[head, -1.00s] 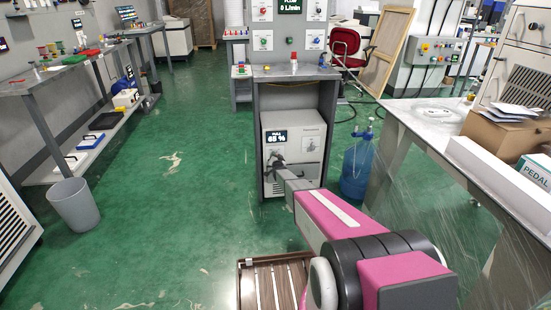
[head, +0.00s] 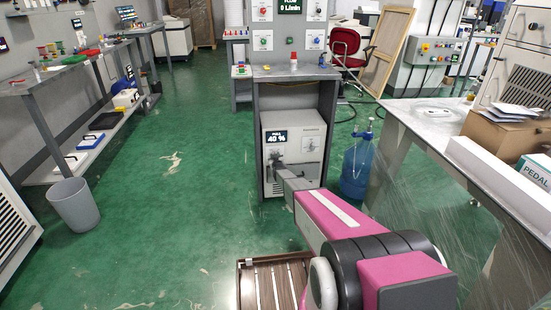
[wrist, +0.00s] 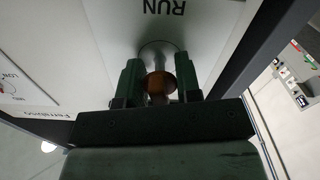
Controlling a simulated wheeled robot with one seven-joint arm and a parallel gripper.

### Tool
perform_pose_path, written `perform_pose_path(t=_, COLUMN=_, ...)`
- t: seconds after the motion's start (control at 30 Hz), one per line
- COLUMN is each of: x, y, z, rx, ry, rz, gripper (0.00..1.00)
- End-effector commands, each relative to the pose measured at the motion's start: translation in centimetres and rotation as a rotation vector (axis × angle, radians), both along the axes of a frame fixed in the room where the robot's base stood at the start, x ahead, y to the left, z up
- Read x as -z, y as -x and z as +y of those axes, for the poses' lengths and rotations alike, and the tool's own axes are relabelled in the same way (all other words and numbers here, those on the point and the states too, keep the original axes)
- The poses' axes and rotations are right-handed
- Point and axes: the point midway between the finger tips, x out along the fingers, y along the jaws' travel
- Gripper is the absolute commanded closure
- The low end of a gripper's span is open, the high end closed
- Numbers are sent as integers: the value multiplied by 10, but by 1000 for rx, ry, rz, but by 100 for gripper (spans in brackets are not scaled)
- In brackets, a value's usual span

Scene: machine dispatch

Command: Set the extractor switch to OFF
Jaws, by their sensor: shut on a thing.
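The extractor (head: 307,172) is a pale grey box on the low shelf of the stand, with a display (head: 279,137) reading "PULL 40 %". My gripper (head: 277,161) is at the left half of its front panel. In the wrist view, my gripper (wrist: 158,78) has its two dark green fingers closed around a switch lever (wrist: 156,56) with a brownish rounded tip. The lever comes out of a round collar on the panel, by the upside-down word "RUN". The OFF mark is not readable, and I cannot tell the lever's setting.
A dial with "LOW" (wrist: 12,88) shows at the wrist view's left. The stand's posts (head: 328,135) flank the extractor closely. A blue water jug (head: 356,167) stands to its right, and a bench (head: 440,125) lies further right.

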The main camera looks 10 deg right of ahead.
Motion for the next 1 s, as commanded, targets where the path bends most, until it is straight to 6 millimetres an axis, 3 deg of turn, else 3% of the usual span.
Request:
perform_pose_path(t=0.5, x=1, y=1, z=0, rx=0, ry=330, rz=2, gripper=92)
perform_pose_path(t=1.0, x=1, y=1, z=0, rx=0, ry=389, rz=2, gripper=92)
